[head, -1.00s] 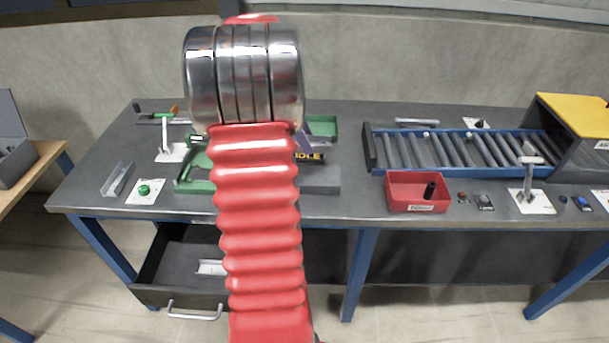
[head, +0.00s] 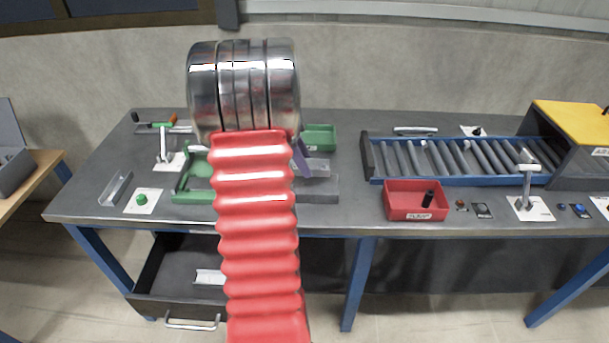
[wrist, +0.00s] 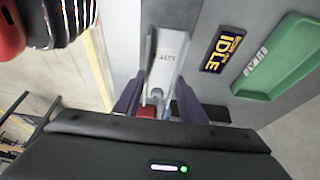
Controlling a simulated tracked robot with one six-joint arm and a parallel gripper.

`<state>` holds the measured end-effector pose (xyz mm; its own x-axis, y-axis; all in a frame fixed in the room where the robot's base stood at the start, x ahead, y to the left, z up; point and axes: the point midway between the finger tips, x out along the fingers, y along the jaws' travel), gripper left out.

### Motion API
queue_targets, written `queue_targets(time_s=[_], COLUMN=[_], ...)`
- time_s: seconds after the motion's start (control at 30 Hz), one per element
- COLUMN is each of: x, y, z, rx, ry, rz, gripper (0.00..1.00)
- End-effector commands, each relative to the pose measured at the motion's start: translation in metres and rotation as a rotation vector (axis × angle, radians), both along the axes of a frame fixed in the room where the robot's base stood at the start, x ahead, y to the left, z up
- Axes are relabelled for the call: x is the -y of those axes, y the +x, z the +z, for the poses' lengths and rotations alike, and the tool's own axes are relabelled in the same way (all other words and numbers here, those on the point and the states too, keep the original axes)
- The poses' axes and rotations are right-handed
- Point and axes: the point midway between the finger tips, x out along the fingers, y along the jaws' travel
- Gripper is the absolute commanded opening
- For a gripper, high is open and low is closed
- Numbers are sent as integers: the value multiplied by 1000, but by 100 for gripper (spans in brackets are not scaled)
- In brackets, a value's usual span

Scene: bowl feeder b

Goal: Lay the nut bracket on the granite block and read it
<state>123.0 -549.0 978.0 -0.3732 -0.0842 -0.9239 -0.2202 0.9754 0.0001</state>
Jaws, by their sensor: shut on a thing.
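In the wrist view a pale grey channel-shaped bracket (wrist: 170,52) marked LOT lies between the purple fingers of my gripper (wrist: 157,103), which is shut on it. A nut-like grey piece shows at its near end. A grey block (head: 322,188), seemingly the granite block, sits on the bench right of my arm, partly hidden. I cannot tell whether the bracket touches it.
A green tray (head: 319,137) stands behind the block; an IDLE display (wrist: 224,48) is near it. A green fixture (head: 184,190) is left of my arm. Another channel (head: 117,187) lies at left. A red bin (head: 403,206) and roller conveyor (head: 455,158) are at right.

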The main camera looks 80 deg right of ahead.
Motion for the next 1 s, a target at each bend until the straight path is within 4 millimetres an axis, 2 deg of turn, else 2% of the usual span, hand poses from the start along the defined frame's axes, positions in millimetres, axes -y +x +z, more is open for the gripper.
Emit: queue_targets(time_s=[0.17, 0.4, 0.5, 0.9, 0.93, 1.0], x=[0, 0, 0, 0, 0, 0], y=[-1, -1, -1, -1, -1, -1], z=[-6, -40, -48, -52, -52, -52], rx=[-1, -2, 0, 0, 0, 0], ry=[2, 3, 1, 0, 0, 0], rz=[0, 0, -1, -2, -2, -2], gripper=[12, 12, 12, 12, 38, 43])
